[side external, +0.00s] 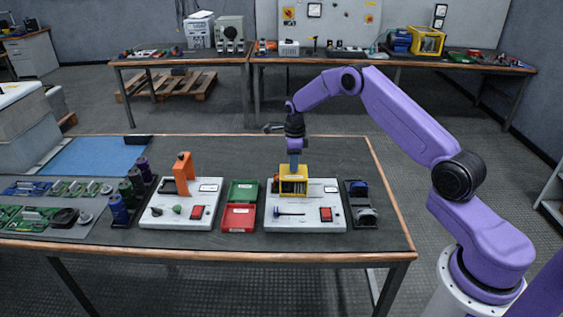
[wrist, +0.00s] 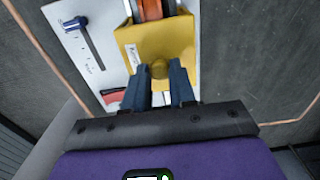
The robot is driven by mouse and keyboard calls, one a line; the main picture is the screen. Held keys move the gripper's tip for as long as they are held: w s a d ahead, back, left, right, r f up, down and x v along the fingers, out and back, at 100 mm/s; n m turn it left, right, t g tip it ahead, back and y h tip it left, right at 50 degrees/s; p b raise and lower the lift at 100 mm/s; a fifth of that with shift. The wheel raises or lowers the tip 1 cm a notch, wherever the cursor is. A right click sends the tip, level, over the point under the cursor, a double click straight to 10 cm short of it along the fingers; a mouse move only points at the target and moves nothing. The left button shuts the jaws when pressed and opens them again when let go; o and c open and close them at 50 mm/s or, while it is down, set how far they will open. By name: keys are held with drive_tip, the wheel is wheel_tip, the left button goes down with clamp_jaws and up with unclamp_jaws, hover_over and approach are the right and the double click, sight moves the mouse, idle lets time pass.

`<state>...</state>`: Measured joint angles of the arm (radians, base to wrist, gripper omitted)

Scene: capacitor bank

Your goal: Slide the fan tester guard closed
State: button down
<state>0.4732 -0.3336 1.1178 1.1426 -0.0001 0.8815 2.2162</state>
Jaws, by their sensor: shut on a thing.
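The fan tester is a white plate (side external: 306,217) near the right end of the table, with a yellow guard (side external: 293,170) at its back. In the wrist view the yellow guard (wrist: 148,45) has a round knob (wrist: 159,69). My gripper (wrist: 159,82) has one dark finger on each side of the knob and is shut on it. An orange and grey round part (wrist: 152,10), perhaps the fan, shows past the guard and is only partly covered. In the side view my gripper (side external: 294,161) comes down onto the guard from above.
The plate also bears a dark blue lever (side external: 289,213) and a red switch (side external: 326,214). Green (side external: 243,191) and red (side external: 238,217) trays lie to its left, a dark holder (side external: 361,205) to its right. Another white plate (side external: 180,217) with an orange part stands further left.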

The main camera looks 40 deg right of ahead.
drive_tip(key=shift+w+a, duration=1.5)
drive_tip(key=c, duration=1.1)
unclamp_jaws()
drive_tip(key=shift+r, duration=0.1)
drive_tip(key=shift+r, duration=3.4)
